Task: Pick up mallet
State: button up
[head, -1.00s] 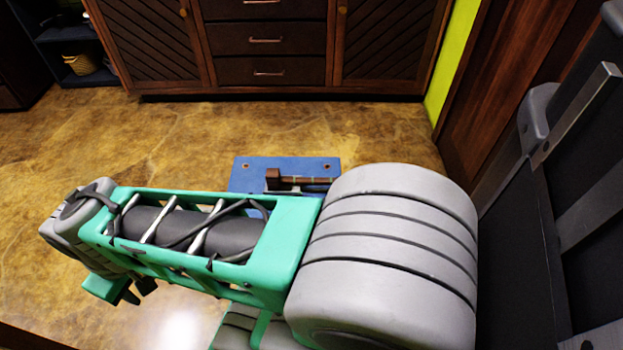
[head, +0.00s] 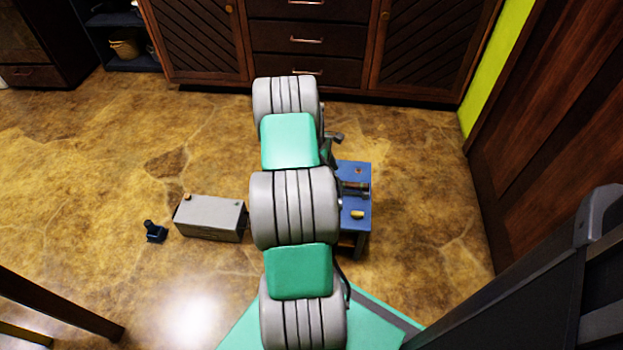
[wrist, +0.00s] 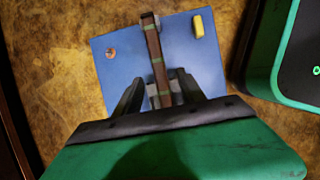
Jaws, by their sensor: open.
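The mallet, with a brown, banded handle, lies on the blue table (head: 360,240). In the head view only part of the mallet (head: 356,187) shows to the right of my arm. In the wrist view the mallet (wrist: 152,45) runs from the table's top edge down between my fingers. My gripper (wrist: 158,80) is open, with one dark finger on each side of the mallet and gaps beside it. A greyish part of the mallet shows low between the fingers; its lower end is hidden by my gripper. I cannot tell the gripper's height above the table.
A small yellow object (head: 357,214) lies on the table beside the mallet. A grey box (head: 209,218) and a small dark blue object (head: 154,232) are on the floor to the left. Wooden cabinets (head: 310,40) stand behind. Open floor lies left and right.

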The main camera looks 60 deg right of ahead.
aim_at(340, 185)
jog(key=b+x, duration=0.4)
jog(key=x, duration=0.4)
jog(key=shift+d, duration=0.15)
jog(key=shift+r, duration=0.1)
jog(key=shift+c, duration=0.2)
grip_shut()
jog(key=shift+w, duration=0.1)
dwell(0.6)
